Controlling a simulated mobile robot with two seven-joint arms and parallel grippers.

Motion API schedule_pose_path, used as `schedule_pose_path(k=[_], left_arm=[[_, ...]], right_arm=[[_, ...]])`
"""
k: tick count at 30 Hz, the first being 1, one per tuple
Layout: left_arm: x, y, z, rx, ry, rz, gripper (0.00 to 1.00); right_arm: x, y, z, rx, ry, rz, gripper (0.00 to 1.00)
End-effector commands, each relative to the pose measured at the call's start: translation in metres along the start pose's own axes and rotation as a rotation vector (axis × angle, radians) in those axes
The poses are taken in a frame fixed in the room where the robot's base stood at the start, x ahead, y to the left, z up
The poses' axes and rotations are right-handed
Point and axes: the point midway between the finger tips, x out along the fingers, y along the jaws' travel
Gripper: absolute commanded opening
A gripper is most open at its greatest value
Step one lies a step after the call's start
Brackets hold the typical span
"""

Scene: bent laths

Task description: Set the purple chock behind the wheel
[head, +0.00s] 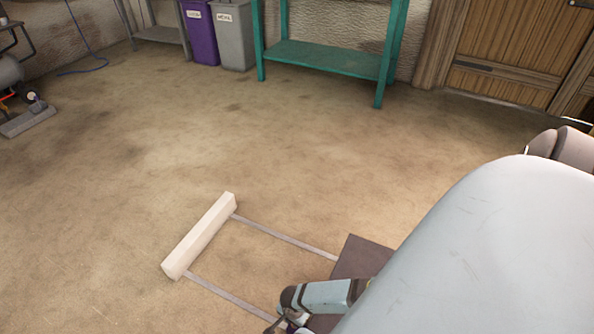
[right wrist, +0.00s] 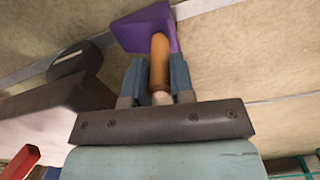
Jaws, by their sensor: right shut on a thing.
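The purple chock (right wrist: 145,28) shows at the top of the right wrist view, with an orange-brown handle (right wrist: 159,62). My right gripper (right wrist: 157,75) is shut on this handle, one blue-grey finger on each side, and the chock sticks out past the fingertips. A dark rounded thing (right wrist: 75,62), which looks like the wheel, is left of the chock and apart from it. In the head view my right gripper (head: 287,316) is low, at the bottom edge, and mostly hidden by my own arm. My left gripper is not in view.
A pale beam (head: 200,237) lies on the floor, with two thin grey strips (head: 285,238) running to a dark brown board (head: 362,257). A teal bench (head: 330,57), a purple bin (head: 200,32) and a grey bin (head: 233,35) stand at the back. The middle floor is clear.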

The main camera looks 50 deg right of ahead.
Motion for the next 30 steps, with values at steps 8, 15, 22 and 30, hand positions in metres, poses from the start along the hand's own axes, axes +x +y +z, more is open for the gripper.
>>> schedule_pose_path(k=[8, 15, 22, 30], left_arm=[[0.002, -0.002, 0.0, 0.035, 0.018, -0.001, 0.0], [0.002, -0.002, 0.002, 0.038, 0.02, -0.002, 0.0], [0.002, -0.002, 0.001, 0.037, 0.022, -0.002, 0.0], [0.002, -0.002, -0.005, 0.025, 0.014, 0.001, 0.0]], right_arm=[[0.004, -0.001, 0.003, 0.002, 0.0, 0.0, 0.0], [0.008, -0.001, 0.004, 0.002, 0.0, 0.0, 0.25], [0.007, 0.0, 0.003, 0.001, 0.0, 0.0, 0.48], [-0.005, 0.0, 0.003, 0.002, 0.0, 0.001, 0.48]])
